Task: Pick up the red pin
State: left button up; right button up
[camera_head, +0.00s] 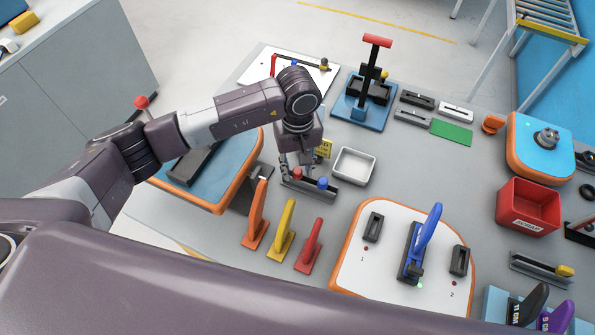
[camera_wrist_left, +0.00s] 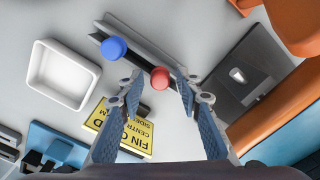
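The red pin (camera_head: 297,173) has a round red head and stands in a dark grey rail-like holder (camera_head: 325,193) on the grey table. The blue pin (camera_head: 322,183) stands in the same holder, just right of it. My left gripper (camera_head: 299,166) points down over the red pin. In the left wrist view, its two blue-padded fingers (camera_wrist_left: 158,88) are open, with the red pin (camera_wrist_left: 160,77) showing between the tips. The blue pin (camera_wrist_left: 114,48) is outside the left finger. I cannot tell whether a finger touches the red pin. My right gripper is not in view.
A white tray (camera_head: 371,153) and a yellow sign (camera_head: 324,147) are close to the gripper. Orange, yellow and red fins (camera_head: 310,247) stand in front. A white board with a blue-handled tool (camera_head: 430,232) is at the front right, a blue-topped board (camera_head: 232,150) at left.

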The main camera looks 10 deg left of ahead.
pick_arm(q)
jog(key=c, duration=0.6)
jog(key=shift+r, duration=0.1)
